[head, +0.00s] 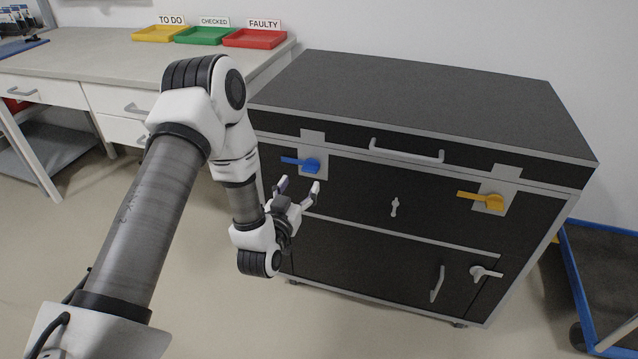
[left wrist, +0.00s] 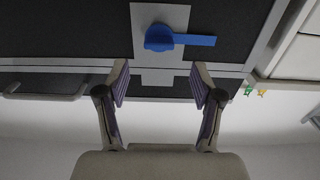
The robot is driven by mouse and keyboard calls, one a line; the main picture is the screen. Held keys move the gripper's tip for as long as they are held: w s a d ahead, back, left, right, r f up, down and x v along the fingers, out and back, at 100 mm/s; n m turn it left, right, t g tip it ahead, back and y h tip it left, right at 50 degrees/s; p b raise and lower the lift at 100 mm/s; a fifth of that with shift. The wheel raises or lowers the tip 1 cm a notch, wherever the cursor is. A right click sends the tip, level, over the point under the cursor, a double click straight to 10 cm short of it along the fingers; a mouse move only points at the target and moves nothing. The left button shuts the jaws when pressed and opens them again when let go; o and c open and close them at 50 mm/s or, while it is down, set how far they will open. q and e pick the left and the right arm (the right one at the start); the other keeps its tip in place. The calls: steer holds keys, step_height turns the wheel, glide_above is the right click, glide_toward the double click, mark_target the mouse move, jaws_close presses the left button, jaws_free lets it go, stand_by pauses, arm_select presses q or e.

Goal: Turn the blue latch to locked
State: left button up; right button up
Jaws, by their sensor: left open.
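The blue latch (head: 306,164) sits on a grey plate near the upper left of the black cabinet's front (head: 340,180). Its handle lies about level and points left in the head view. In the left wrist view the blue latch (left wrist: 164,39) is upside down, with its handle pointing right. My left gripper (head: 299,186) is open and empty, just below the latch and apart from it. Its two fingers (left wrist: 159,83) show in the left wrist view with the grey plate beyond them. My right gripper is not in view.
A yellow latch (head: 483,199) sits on the cabinet's right side, with a grey bar handle (head: 406,152) between the latches. A small grey knob (head: 395,207) and a lower latch (head: 485,272) are on the front. A desk (head: 90,62) with coloured trays stands left; a blue-framed cart (head: 590,290) stands right.

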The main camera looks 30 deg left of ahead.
mark_target(308, 171)
arm_select(q)
steer(key=b+x, duration=0.1)
steer(key=x, duration=0.5)
steer(key=shift+w+d, duration=0.1)
steer(key=shift+w, duration=0.2)
jaws_close()
